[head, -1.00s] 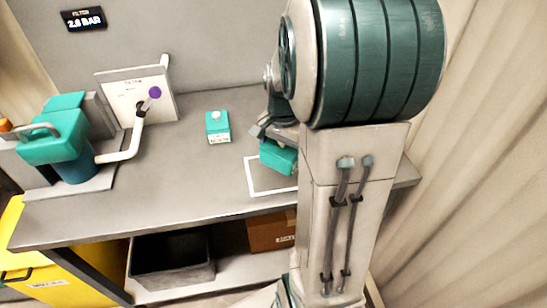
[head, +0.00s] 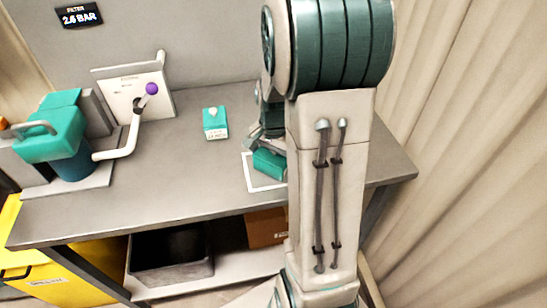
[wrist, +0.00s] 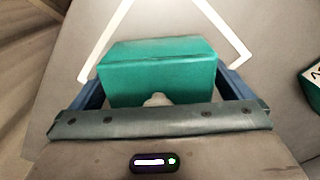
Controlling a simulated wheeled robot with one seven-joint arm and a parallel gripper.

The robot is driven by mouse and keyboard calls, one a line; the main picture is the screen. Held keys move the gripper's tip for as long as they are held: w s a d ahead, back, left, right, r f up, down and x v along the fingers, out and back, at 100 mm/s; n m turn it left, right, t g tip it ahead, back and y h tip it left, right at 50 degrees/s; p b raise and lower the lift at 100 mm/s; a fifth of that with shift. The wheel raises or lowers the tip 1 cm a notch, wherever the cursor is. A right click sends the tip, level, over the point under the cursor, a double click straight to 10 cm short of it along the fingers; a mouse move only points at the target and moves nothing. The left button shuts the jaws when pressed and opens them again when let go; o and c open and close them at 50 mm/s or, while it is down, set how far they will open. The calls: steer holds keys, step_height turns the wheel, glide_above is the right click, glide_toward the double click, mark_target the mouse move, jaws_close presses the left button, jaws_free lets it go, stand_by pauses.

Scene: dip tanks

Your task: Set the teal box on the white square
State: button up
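The teal box (head: 269,163) is between the two blue fingers of my gripper (wrist: 162,88), which is shut on it. In the wrist view the teal box (wrist: 158,68) fills the middle, with a small pale knob on its near side. The white square (head: 251,186) is an outline on the grey bench. The box is over the square, low and close to the bench; I cannot tell if it touches. The square's outline (wrist: 103,43) shows beyond the box in the wrist view. My arm hides the square's right part in the head view.
A teal carton (head: 215,124) with a white label stands left of the square; its edge shows at the right of the wrist view. Further left are a teal pump-like unit (head: 52,140), a bent white pipe and a purple-knobbed lever (head: 151,89). The bench (head: 150,190) between is clear.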

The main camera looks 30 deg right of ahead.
step_height(320, 180, up, 12)
steer(key=shift+r+p, duration=0.1)
steer(key=shift+p, duration=0.2)
steer(key=s+a+n+t, duration=0.3)
steer(key=s+a+n, duration=0.9)
steer(key=shift+s+r, duration=0.15)
steer(key=shift+s, duration=0.05)
